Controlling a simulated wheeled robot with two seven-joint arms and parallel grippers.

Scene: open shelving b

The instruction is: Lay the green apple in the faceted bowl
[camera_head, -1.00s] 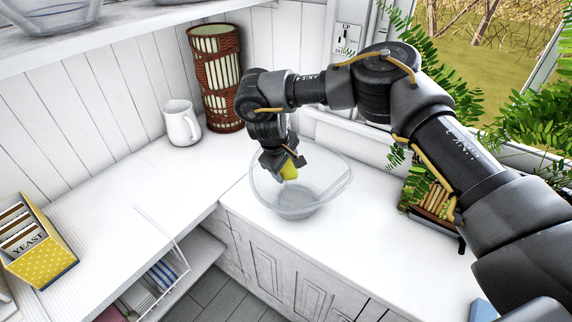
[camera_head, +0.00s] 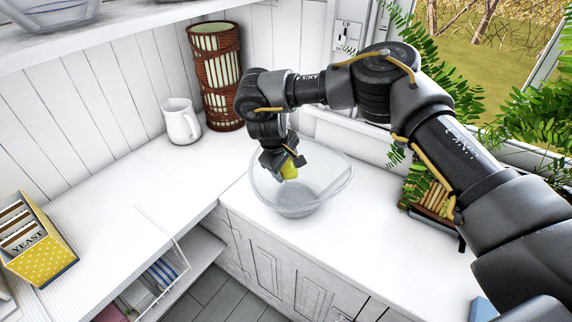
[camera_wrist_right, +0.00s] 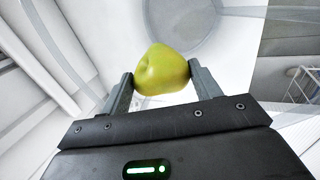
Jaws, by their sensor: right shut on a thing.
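The green apple (camera_head: 289,170) is yellow-green and sits between the fingers of my right gripper (camera_head: 283,163). In the right wrist view the apple (camera_wrist_right: 162,70) is pinched between the two fingertips (camera_wrist_right: 162,78). The faceted bowl (camera_head: 333,190) is clear glass and stands on the white counter near the corner. In the head view the gripper and apple overlap the bowl's opening, at about rim height. The round base of the bowl (camera_wrist_right: 180,22) shows beyond the apple in the right wrist view. My left gripper is not in view.
A white pitcher (camera_head: 181,122) and a brown woven cylinder (camera_head: 217,80) stand behind left of the bowl. A yellow dotted box (camera_head: 45,258) is at far left. A fern (camera_head: 440,90) and a small crate (camera_head: 431,197) are right. The left counter (camera_head: 130,205) has free room.

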